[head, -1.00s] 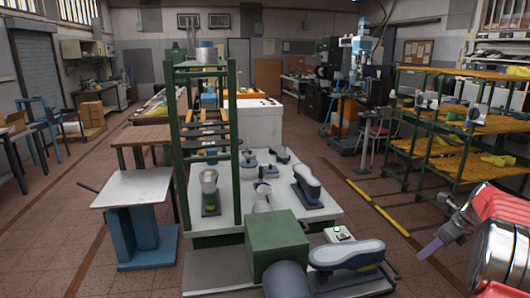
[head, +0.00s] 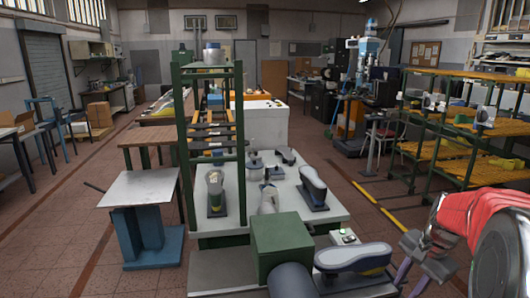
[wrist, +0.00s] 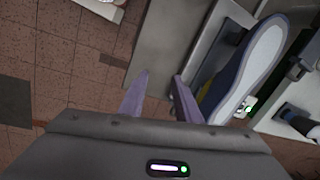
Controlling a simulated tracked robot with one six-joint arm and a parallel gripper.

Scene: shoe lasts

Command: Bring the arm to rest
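My arm enters the head view from the lower right, with a red-wrapped section and a dark round joint. My gripper (head: 409,276) hangs at its end, just right of the machine's front corner. In the wrist view my gripper (wrist: 160,88) shows two purple fingers standing apart with nothing between them. Below them are brown floor tiles and a grey machine edge. A shoe last with a pale grey sole (head: 353,257) lies on the machine's front right, left of my gripper. It also shows right of the fingers in the wrist view (wrist: 258,62), and I see no contact.
The machine's white table (head: 315,229) carries several lasts, with a green frame (head: 241,150) at its left. A green box (head: 282,246) stands at its front. Yellow shelving (head: 455,115) stands at the right. Floor between shelving and machine is open.

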